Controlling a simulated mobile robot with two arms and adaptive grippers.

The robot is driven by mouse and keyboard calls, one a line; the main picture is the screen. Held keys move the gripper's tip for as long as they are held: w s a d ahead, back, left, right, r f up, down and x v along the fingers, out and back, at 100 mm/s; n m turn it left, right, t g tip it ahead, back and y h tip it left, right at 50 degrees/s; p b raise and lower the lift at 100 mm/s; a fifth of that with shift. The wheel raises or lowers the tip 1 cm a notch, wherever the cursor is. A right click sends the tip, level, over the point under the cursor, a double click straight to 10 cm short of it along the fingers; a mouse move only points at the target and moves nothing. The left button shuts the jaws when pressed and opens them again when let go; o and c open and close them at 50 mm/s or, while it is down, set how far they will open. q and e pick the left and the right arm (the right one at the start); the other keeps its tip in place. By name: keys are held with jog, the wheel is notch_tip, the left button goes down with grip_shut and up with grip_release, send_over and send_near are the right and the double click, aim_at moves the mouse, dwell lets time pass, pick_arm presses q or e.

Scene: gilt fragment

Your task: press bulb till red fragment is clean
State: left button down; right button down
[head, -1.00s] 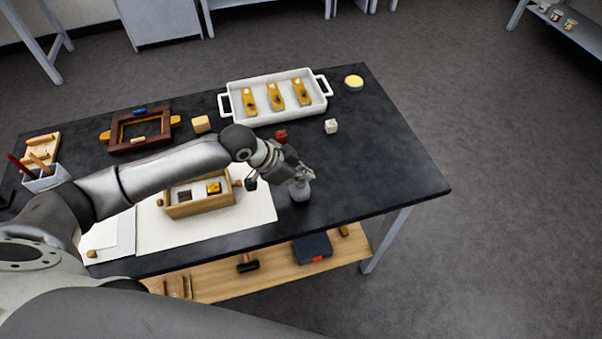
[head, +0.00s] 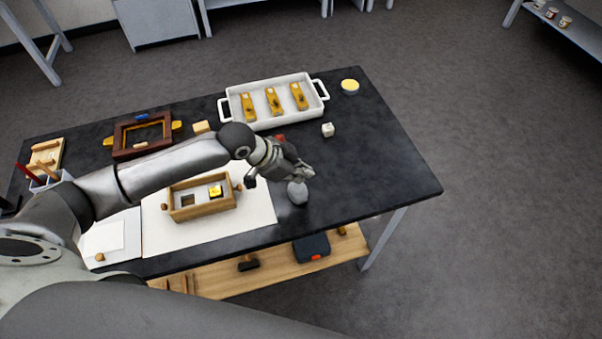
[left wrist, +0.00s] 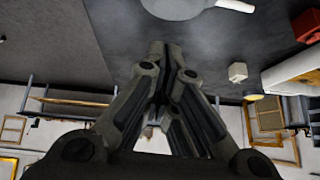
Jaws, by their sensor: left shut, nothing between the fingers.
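The grey bulb (head: 298,193) stands on the black table near its front right; a pale grey rounded thing with a spout, likely the bulb, shows at the top of the left wrist view (left wrist: 185,6). My left gripper (head: 306,172) is shut and empty, just above the bulb with a small apparent gap. A wooden box (head: 203,210) on the white sheet holds a dull brown fragment (head: 188,200) at left and a bright gold fragment (head: 216,191) at right. I cannot tell which is the red fragment. My right gripper is not in view.
A white tray (head: 234,116) with several gold pieces stands at the back. A red block (head: 280,137) is partly hidden by my arm, and a white cube (head: 327,130) sits right of it. A dark wooden frame (head: 121,150) lies left.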

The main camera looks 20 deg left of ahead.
pick_arm(q)
jog(key=b+v, duration=0.2)
jog(key=v, duration=0.6)
jog(key=shift+a+r, duration=0.2)
jog(key=shift+s, duration=0.15)
dwell(0.5)
